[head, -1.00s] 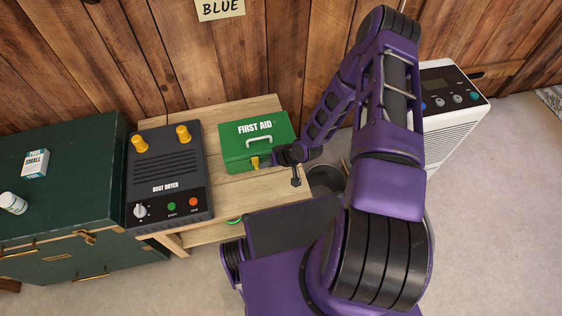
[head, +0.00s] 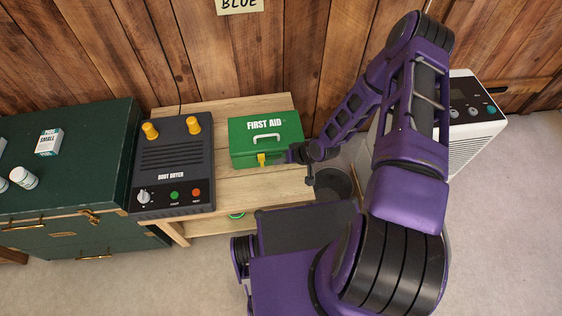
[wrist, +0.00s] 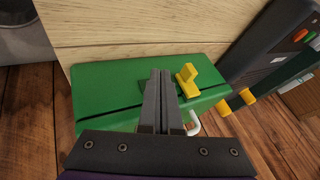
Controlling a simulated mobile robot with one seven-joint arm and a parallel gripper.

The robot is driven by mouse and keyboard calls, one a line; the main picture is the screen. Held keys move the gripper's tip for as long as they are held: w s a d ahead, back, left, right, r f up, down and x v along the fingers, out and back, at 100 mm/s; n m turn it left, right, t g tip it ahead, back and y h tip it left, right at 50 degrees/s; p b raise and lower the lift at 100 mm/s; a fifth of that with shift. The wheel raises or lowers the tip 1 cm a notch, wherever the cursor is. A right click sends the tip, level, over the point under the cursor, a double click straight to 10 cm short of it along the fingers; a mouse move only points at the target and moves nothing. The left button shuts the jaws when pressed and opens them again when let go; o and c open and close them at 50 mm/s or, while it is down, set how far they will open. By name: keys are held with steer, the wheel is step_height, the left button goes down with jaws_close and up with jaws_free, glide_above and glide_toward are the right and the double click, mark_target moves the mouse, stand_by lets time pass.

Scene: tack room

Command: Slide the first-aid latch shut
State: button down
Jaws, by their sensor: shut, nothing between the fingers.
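The green first-aid box (head: 266,150) stands on the wooden table, with a white handle on its lid. Its yellow latch (head: 262,159) is on the near side of the box. In the wrist view the latch (wrist: 187,79) stands up from the green face, just right of my gripper's fingertips. My gripper (wrist: 161,76) is shut with nothing between the fingers. In the head view my gripper (head: 284,156) is at the right of the latch, close against the box. I cannot tell whether the fingers touch the latch.
A dark boot dryer (head: 176,165) with yellow pegs stands left of the box on the wooden table (head: 262,187). A green trunk (head: 98,140) is further left, with a small carton and white bottles on it. A dark bin (head: 332,183) is at the table's right.

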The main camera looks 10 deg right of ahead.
steer(key=shift+d, duration=0.3)
steer(key=p+v, duration=0.2)
steer(key=v, duration=0.8)
